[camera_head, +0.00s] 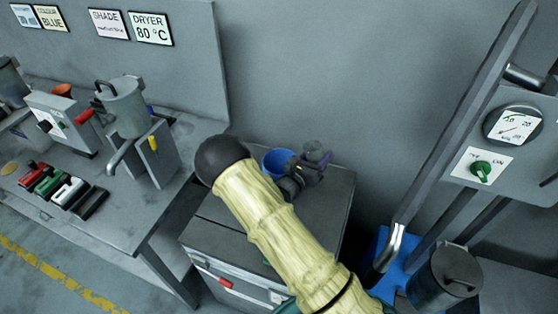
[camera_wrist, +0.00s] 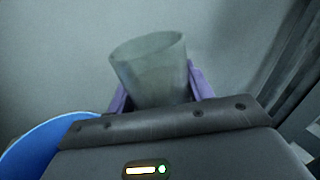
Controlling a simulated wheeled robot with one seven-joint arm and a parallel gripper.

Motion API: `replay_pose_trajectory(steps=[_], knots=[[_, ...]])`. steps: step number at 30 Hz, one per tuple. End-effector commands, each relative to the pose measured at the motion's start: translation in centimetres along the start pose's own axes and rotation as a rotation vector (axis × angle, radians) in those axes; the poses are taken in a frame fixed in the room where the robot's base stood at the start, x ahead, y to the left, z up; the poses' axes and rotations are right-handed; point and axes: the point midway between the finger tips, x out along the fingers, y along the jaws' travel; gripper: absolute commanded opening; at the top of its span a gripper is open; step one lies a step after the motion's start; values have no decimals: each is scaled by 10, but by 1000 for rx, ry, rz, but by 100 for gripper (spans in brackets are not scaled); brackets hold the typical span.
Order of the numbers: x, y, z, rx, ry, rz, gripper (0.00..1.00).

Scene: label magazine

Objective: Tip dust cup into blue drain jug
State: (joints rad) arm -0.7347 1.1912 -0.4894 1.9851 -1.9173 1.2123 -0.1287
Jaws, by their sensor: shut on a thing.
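My gripper (camera_wrist: 158,92) is shut on the dust cup (camera_wrist: 150,62), a translucent grey cup held between its purple fingers in the wrist view. The cup's rim faces up in that view, leaning slightly left. Its contents cannot be made out. In the head view my gripper (camera_head: 318,160) is above the grey cabinet, just right of the blue drain jug (camera_head: 277,161); the cup is hard to make out there. The jug's open top shows, partly hidden by my arm and gripper. Its blue rim (camera_wrist: 35,145) also shows at the lower left of the wrist view.
A bench (camera_head: 125,215) with a metal hopper and several coloured clips stands at the left. A grey wall is close behind the cabinet (camera_head: 215,235). A sloping metal post (camera_head: 450,130), a gauge panel and a dark lidded canister (camera_head: 445,278) are at the right.

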Motion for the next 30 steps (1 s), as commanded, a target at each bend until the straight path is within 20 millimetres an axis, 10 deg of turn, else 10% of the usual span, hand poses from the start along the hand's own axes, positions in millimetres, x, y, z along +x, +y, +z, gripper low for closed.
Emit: replay_pose_trajectory(steps=[30], knots=[[-10,25,36,-490,-136,8,27]])
